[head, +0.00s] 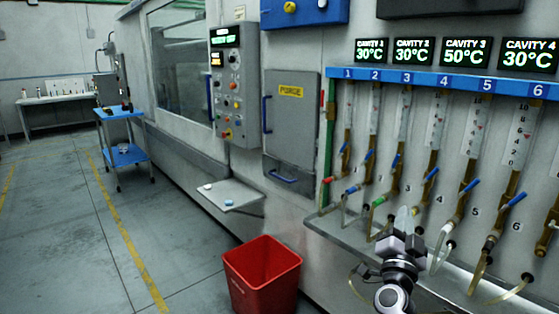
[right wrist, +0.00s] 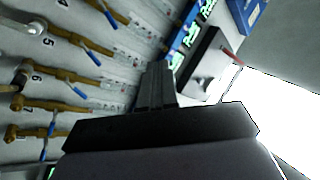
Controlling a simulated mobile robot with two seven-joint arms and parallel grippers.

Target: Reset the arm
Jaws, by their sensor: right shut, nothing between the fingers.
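My right gripper (head: 404,216) is in the lower right of the head view, in front of the row of numbered flow tubes. Its fingers point up and away and are shut with nothing between them. In the right wrist view the closed fingers (right wrist: 157,75) stand up from the dark gripper body, with the tubes and valves tilted behind them. I cannot tell the exact gap between the fingertips and the tubes. My left gripper is in neither view.
A metal ledge (head: 322,229) runs below the valves and hoses. A red bin (head: 262,272) stands on the floor left of my right arm. A small shelf (head: 240,203) holds small round items. A blue cart (head: 126,155) stands farther back. The floor at left is clear.

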